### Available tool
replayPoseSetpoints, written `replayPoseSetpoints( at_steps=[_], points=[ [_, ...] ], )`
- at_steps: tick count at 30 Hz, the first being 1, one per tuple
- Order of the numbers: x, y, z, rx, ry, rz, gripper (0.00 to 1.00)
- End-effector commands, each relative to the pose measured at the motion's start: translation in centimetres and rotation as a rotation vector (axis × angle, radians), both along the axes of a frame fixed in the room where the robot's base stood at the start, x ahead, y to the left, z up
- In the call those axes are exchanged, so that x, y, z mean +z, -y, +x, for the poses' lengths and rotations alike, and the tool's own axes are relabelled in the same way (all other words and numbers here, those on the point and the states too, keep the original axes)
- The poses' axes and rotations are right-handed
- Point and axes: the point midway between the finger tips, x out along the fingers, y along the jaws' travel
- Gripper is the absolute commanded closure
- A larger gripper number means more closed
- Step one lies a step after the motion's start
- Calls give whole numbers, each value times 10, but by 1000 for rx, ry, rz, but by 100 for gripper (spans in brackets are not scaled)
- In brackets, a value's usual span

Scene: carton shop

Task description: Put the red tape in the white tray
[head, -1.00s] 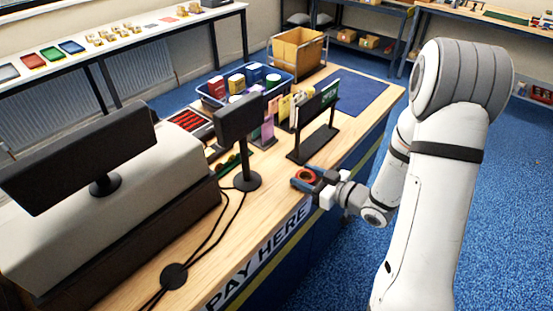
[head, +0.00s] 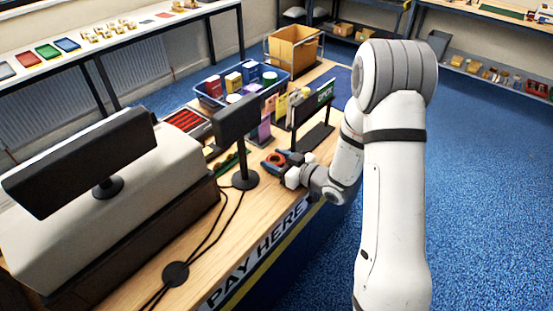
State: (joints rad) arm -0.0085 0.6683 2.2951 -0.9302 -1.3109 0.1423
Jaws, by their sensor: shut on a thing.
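The red tape (head: 275,159) is a small red ring with a dark centre. My gripper (head: 280,159) is shut on it, above the wooden counter near its front edge, just right of the black display post. Whether the tape touches the counter is hard to tell. I cannot make out a white tray for certain in the head view.
A black screen on a post (head: 237,118) stands just left of my gripper, and a black sign stand (head: 315,137) just behind it. A blue crate (head: 283,86) of boxes and a cardboard-coloured bin (head: 291,47) are farther back. The till (head: 130,190) fills the left.

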Motion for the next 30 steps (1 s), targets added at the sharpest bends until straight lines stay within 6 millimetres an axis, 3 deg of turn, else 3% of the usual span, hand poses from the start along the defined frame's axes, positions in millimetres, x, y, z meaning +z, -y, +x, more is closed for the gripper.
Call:
replayPoseSetpoints(
  at_steps=[10, 11, 13, 24, 30],
  points=[
    [-11, 0, -1, 1, -4, -1, 72],
    [-10, 0, -1, 1, -5, -1, 48],
    [-10, 0, -1, 0, -7, -2, 42],
    [-13, 1, -2, -3, -15, -3, 41],
    [-1, 2, -3, -4, -16, -3, 41]
  ],
)
